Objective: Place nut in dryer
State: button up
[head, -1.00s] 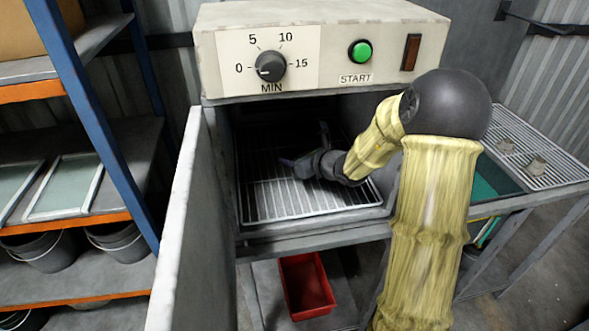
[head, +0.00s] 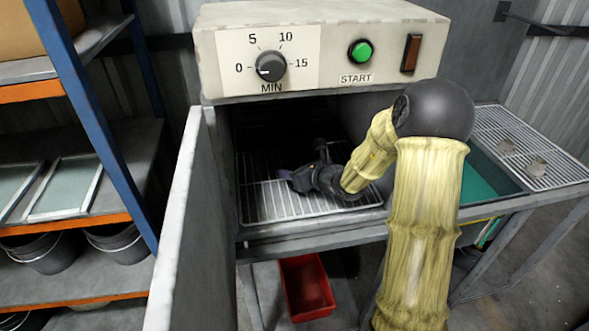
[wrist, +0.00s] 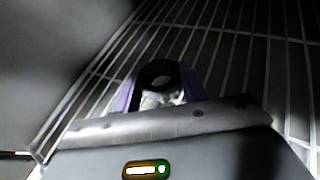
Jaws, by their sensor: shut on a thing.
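The dryer (head: 222,55) is a pale box with a dial and a green button above an open chamber with a wire rack (head: 285,203) inside. My gripper (head: 284,174) is inside the chamber, over the rack. In the wrist view, a nut (wrist: 158,76) with a dark round hole shows between the purple fingers of my gripper (wrist: 160,88), which is shut on it. The nut is hidden in the head view. I cannot tell whether the nut touches the rack wires. The dryer's door (head: 180,220) stands open at the left.
Two nuts (head: 506,146) (head: 537,165) sit on a wire grid (head: 560,176) at the right, beside a tank with green liquid (head: 482,184). A red bin (head: 306,288) is below the dryer. A shelf rack (head: 90,110) stands at the left.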

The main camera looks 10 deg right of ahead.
jog(key=o, duration=1.2)
jog(key=shift+d+f, duration=0.1)
jog(key=shift+d+r, duration=0.1)
jog(key=shift+r, duration=0.15)
jog(key=v, duration=1.2)
jog(key=shift+f, duration=0.1)
